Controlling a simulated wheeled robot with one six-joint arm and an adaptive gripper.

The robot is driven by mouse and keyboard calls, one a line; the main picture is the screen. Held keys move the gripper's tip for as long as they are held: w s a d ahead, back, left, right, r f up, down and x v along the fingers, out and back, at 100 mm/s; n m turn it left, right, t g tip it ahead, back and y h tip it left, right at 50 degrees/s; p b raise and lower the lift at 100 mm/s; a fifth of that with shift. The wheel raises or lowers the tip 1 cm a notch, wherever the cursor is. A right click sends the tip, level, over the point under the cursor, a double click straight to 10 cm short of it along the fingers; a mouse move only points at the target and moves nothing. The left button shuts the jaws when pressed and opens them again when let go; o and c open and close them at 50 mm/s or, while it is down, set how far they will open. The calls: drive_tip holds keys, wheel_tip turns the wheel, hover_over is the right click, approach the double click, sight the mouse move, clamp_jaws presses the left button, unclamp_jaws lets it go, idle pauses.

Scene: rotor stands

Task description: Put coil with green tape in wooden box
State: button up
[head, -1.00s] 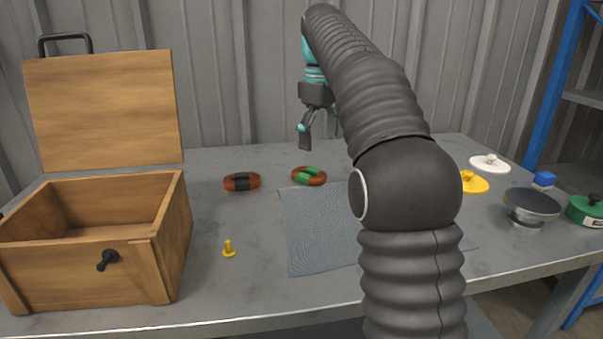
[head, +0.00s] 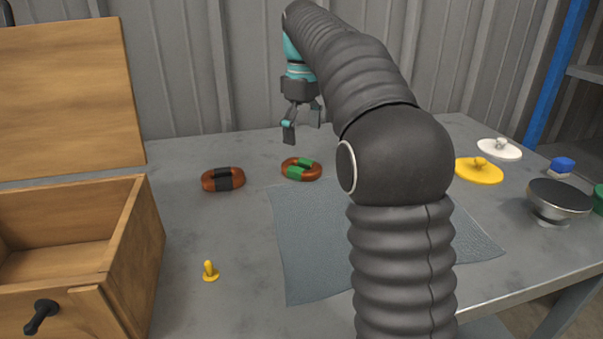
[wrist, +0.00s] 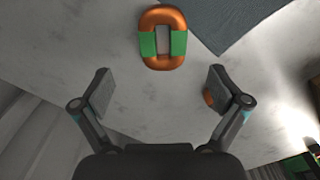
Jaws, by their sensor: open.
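The coil with green tape (head: 301,169) is a copper ring lying on the grey table near the cloth. In the wrist view the coil (wrist: 163,38) lies ahead of the fingers, at the top middle, with green tape on both sides. My gripper (head: 303,130) is open and empty, above the table and apart from the coil. Its two spread fingers (wrist: 161,92) show in the wrist view. The wooden box (head: 130,235) stands at the left with its lid (head: 65,95) raised; the part of its inside in view looks empty.
A coil with black tape (head: 223,179) lies left of the green-taped one. A small yellow peg (head: 210,271) stands near the box. A grey cloth (head: 310,240) covers the middle. Yellow (head: 479,170) and white (head: 499,149) discs and a metal round stand (head: 559,200) are at the right.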

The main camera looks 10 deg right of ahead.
sight(303, 163)
drive_tip(key=shift+s+f+b, duration=0.15)
drive_tip(key=shift+f+b, duration=0.25)
drive_tip(key=shift+f, duration=1.55)
drive_tip(key=shift+s+f+b, duration=0.15)
drive_tip(key=shift+f+b, duration=0.25)
drive_tip(key=shift+f, duration=1.55)
drive_tip(key=c, duration=1.7)
drive_tip(key=shift+r, duration=0.5)
drive_tip(key=r, duration=0.2)
drive_tip(key=r+p, duration=0.1)
drive_tip(key=shift+s+d+r, duration=0.15)
drive_tip(key=shift+d+r, duration=0.1)
drive_tip(key=shift+r, duration=0.15)
drive_tip(key=s+d+r, duration=0.6)
drive_tip(key=s+d, duration=0.1)
drive_tip(key=d, duration=0.1)
drive_tip(key=shift+d+r, duration=0.15)
